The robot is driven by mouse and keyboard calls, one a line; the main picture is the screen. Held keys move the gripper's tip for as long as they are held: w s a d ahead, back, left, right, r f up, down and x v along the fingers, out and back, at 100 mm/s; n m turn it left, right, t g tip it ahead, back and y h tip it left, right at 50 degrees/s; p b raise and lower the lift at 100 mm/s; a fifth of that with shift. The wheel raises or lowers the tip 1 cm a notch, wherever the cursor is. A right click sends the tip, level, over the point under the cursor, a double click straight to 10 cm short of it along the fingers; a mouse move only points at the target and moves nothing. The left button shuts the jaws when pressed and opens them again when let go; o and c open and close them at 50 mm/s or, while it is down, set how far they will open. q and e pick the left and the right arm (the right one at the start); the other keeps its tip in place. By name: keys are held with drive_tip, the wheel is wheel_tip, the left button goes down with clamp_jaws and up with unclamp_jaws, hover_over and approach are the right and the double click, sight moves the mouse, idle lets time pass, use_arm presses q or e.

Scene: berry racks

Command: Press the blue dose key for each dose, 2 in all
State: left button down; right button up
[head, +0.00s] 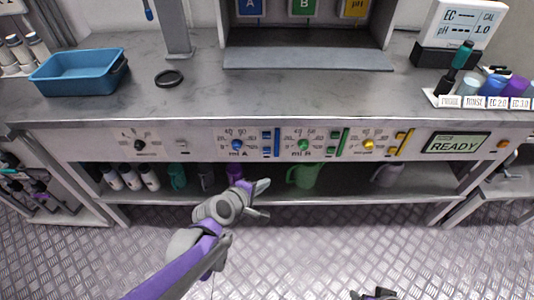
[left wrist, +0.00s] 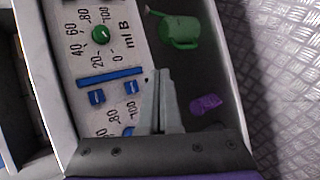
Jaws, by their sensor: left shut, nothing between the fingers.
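Two small blue keys sit on the front panel beside the blue "ml A" dial (head: 237,145), an upper one (head: 267,136) and a lower one (head: 267,152). A blue bar (head: 277,142) stands right of them. The left wrist view shows the upper key (left wrist: 96,97), the lower key (left wrist: 131,87) and the bar (left wrist: 110,77). My left gripper (head: 265,185) is shut and empty, in front of and below the keys. Its fingertips (left wrist: 163,72) appear beside the lower key, apart from it in the picture. A dark part of my right gripper (head: 375,294) shows at the bottom edge.
The display (head: 456,144) reads READY. Green keys (head: 333,143) and yellow keys (head: 394,145) lie further right on the panel. A shelf below holds a green watering can (head: 303,175) and bottles. A blue tray (head: 80,74) stands on the counter (head: 200,95).

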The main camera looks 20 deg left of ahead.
use_arm(q)
drive_tip(key=b, duration=0.1)
approach(269, 154)
wheel_tip(269, 154, down, 4)
drive_tip(key=w+d, duration=0.2)
drive_tip(key=d, duration=0.1)
drive_tip(key=shift+w+a+r, duration=0.2)
drive_tip(key=shift+w+a, duration=0.3)
drive_tip(key=shift+w, duration=0.2)
drive_tip(key=shift+w, duration=0.15)
idle(1.4)
drive_tip(key=shift+w+a, duration=0.1)
drive_tip(key=shift+w, duration=0.15)
drive_tip(key=shift+w+a, duration=0.15)
drive_tip(key=shift+w, duration=0.3)
idle(0.6)
drive_tip(key=shift+s, duration=0.15)
drive_tip(key=shift+s+d, duration=0.3)
drive_tip(key=shift+s, duration=0.4)
drive_tip(key=shift+s, duration=0.1)
